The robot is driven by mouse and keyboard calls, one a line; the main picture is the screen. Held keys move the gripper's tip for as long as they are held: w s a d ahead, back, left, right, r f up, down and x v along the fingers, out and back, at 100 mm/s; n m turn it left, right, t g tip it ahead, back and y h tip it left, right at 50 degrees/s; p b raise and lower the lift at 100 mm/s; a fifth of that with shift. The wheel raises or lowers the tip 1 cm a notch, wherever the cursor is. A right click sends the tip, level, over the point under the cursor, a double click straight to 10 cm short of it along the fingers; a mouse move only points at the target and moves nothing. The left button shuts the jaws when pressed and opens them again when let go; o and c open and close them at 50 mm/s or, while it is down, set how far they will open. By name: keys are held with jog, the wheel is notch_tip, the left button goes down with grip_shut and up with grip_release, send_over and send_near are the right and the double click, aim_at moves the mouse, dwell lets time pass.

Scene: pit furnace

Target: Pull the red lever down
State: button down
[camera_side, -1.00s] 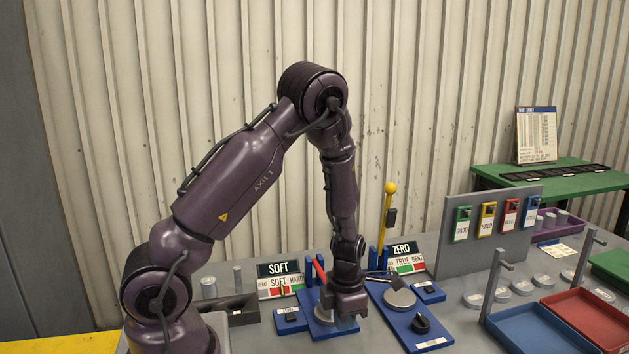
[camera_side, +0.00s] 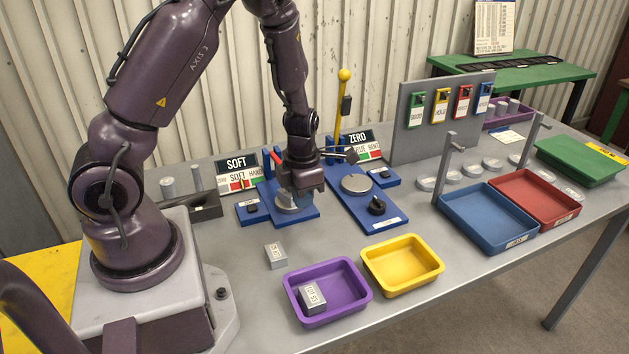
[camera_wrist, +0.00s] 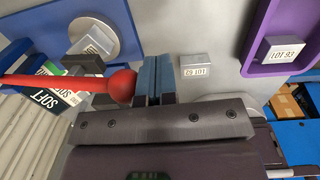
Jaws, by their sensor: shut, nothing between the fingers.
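The red lever (camera_side: 276,157) belongs to the left blue station, by the SOFT sign. In the side view only a short slanted piece of it shows; my gripper hides the rest. In the wrist view the red lever (camera_wrist: 60,81) runs in from the left edge and ends in a red ball beside my fingers. My gripper (camera_side: 300,192) is low over that station's round metal plate (camera_side: 287,206), pointing down. Its blue fingertips (camera_wrist: 155,75) are together with nothing between them. The ball looks very close to them; I cannot tell whether they touch.
A yellow-knobbed lever (camera_side: 342,95) stands upright at the ZERO station to the right. A labelled grey block (camera_side: 276,256) lies in front. A purple tray (camera_side: 362,302) holding a block and a yellow tray (camera_side: 437,268) stand nearer. The bench between has free room.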

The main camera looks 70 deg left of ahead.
jog(key=d+r, duration=0.6)
jog(key=d, duration=0.3)
jog(key=shift+d, duration=0.25)
jog(key=shift+s, duration=0.1)
jog(key=s+d+r+n+t, duration=0.1)
jog(key=s+r+n, duration=0.4)
jog(key=r+n, duration=0.5)
jog(key=s+d+r+n+t, duration=0.2)
jog(key=r+n, duration=0.8)
jog(key=n, duration=1.5)
jog(key=s+t, duration=0.2)
jog(key=s, duration=0.1)
jog(key=shift+r+n, duration=0.4)
